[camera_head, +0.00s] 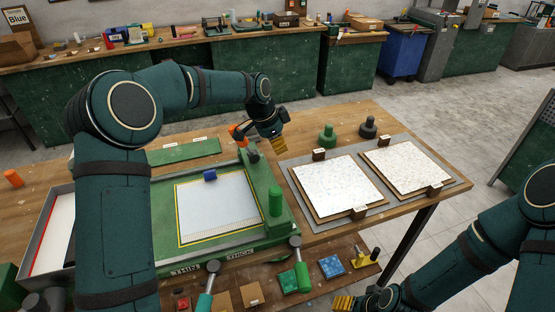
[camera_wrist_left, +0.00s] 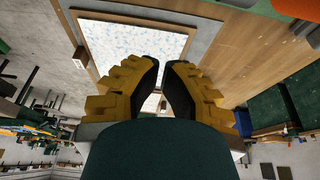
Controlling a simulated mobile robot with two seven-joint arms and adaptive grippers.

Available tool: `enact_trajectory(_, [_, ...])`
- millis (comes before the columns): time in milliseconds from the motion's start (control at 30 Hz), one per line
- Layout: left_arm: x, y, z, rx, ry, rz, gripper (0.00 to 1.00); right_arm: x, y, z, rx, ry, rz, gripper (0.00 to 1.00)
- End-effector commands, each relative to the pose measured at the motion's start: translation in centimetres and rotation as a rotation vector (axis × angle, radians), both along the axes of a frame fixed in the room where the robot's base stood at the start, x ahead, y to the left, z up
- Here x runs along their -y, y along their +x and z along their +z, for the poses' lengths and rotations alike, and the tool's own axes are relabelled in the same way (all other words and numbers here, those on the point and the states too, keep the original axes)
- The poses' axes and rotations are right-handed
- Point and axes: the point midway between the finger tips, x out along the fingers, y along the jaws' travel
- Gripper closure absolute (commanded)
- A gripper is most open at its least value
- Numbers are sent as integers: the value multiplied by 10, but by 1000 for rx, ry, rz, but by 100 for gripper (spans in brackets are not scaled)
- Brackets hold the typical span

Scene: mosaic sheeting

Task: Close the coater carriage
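The coater is a green machine with a pale sheet (camera_head: 215,212) on its bed, edged in yellow and black. A green carriage bar (camera_head: 262,185) stands along the bed's right side, with an upright green cylinder (camera_head: 275,201) near its front end. My left gripper (camera_head: 280,148) hangs beyond and right of the bar's far end, apart from the cylinder. In the left wrist view its two fingers (camera_wrist_left: 166,68) stand a little apart with nothing between them. My right gripper (camera_head: 343,302) is low at the bottom edge, partly cut off; its opening is unclear.
Two speckled white panels (camera_head: 335,185) lie on a grey mat (camera_head: 300,208) at right. A green knob (camera_head: 327,136) and a dark knob (camera_head: 368,127) stand behind them. An orange object (camera_head: 238,133) is near my left wrist. A lower shelf (camera_head: 325,250) holds small tiles.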

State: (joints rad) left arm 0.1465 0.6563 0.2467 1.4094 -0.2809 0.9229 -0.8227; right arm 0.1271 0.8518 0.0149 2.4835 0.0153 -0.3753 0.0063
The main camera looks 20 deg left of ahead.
Motion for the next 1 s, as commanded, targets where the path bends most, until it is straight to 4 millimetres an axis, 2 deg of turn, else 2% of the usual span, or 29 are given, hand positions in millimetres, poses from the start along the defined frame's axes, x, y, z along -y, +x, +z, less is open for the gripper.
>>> enact_trajectory(500, [26,16,-89,-3,-1,0,100,-1,-2,-6,-5,1,5,39])
enact_trajectory(700, [2,1,-87,0,0,3,100,-1,-2,-5,-5,1,5,39])
enact_trajectory(1000, [-8,-6,-87,0,0,1,100,-1,-2,-5,-4,1,5,39])
